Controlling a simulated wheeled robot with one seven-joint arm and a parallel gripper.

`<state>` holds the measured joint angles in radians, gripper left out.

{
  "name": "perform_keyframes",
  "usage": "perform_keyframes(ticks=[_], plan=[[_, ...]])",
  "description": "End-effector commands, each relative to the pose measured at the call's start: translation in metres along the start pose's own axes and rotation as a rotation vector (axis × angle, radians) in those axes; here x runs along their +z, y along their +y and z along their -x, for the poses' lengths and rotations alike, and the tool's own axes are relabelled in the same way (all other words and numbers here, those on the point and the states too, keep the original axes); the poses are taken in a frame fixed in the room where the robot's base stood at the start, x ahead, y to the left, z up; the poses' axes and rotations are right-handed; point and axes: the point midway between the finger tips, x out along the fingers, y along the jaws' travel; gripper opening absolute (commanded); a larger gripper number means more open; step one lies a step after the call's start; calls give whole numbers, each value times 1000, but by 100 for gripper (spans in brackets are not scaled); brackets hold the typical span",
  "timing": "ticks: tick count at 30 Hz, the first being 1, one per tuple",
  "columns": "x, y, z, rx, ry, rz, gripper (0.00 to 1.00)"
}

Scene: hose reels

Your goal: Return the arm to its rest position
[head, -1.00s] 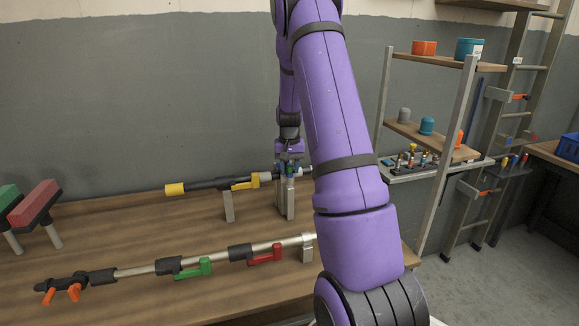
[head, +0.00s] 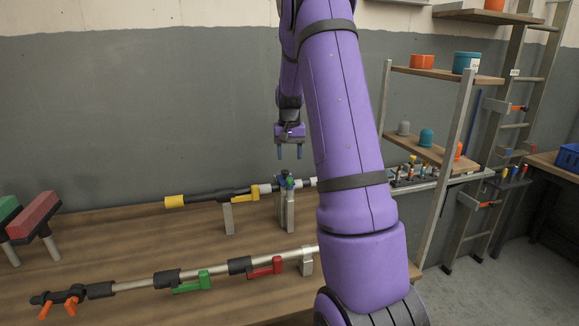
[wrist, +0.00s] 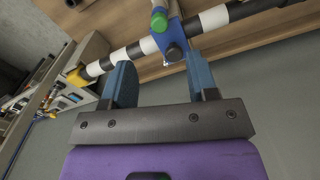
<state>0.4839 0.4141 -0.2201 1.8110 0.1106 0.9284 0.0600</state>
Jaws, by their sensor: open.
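My gripper (head: 289,152) hangs in the air above the far pole on the bench in the head view, its two blue fingers apart and empty. In the wrist view the same gripper (wrist: 162,82) shows its fingers spread with nothing between them. The far pole, with a yellow end (head: 174,201), rests across upright stands. A blue clamp with a green knob (head: 289,183) sits on this pole, below the fingers and apart from them. In the wrist view the blue clamp (wrist: 168,38) lies beyond the fingertips on a black and white banded pole (wrist: 120,56). My purple arm hides part of the bench.
A nearer pole (head: 220,270) with green and red levers lies along the wooden bench (head: 120,235). Red and green blocks on legs (head: 34,215) stand at the left. A shelf rack (head: 445,70) with pots stands at the right. The space before the grey wall is clear.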

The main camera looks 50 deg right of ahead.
Motion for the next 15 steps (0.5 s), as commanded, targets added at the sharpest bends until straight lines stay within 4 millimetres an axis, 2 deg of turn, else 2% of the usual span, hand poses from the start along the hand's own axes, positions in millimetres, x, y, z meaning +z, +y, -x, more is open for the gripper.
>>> perform_keyframes(ticks=[6,15], plan=[[0,0,13,0,0,0,54],[0,0,14,0,0,0,54]])
